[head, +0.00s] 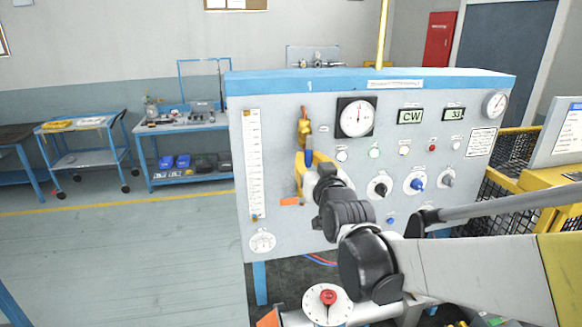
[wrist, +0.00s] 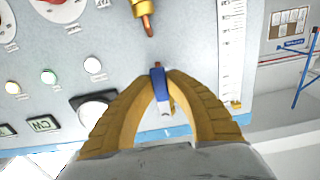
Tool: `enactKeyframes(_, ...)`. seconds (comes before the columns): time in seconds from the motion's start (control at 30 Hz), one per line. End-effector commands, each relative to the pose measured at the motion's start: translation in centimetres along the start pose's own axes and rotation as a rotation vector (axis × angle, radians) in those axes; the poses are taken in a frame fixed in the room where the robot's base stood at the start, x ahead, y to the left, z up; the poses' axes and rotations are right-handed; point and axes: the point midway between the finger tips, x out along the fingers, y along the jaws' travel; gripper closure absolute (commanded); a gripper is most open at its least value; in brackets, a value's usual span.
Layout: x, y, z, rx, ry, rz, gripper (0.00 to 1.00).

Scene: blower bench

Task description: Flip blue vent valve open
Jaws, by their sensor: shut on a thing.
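The vent valve (head: 305,128) is a brass body with a copper-coloured end, mounted on the grey panel left of the big dial. Its brass part also shows at the top of the wrist view (wrist: 143,10). The blue lever (head: 309,157) hangs down just below the brass body and points roughly downward. My gripper (head: 304,163) has yellow fingers and reaches up to this lever from below. In the wrist view my gripper (wrist: 158,76) is shut with its fingertips on the blue lever (wrist: 158,85). How the lever joins the valve is not clear.
The panel (head: 280,230) carries a white scale (head: 254,165) left of the valve, a dial (head: 357,117), displays, buttons and knobs such as a blue knob (head: 417,184) to the right. A red knob (head: 328,296) stands below. The floor at the left is free.

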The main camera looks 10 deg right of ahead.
Motion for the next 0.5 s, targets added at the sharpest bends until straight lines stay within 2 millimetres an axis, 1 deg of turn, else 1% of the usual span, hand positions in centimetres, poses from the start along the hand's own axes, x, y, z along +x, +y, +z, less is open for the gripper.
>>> enactKeyframes(0.03,-0.03,0.00,0.25,-0.030,-0.001,0.000,1.00)
enactKeyframes(0.1,-0.04,0.01,0.09,-0.050,-0.001,0.000,1.00)
enactKeyframes(0.33,-0.02,0.02,-0.05,-0.051,-0.002,0.000,1.00)
enactKeyframes(0.37,-0.02,0.02,-0.05,-0.051,-0.002,0.000,0.79)
enactKeyframes(0.4,-0.02,0.02,-0.05,-0.051,-0.002,0.000,0.67)
enactKeyframes(0.43,-0.02,0.02,-0.05,-0.051,-0.002,0.000,0.61)
enactKeyframes(0.5,-0.02,0.02,-0.05,-0.050,-0.001,0.000,0.61)
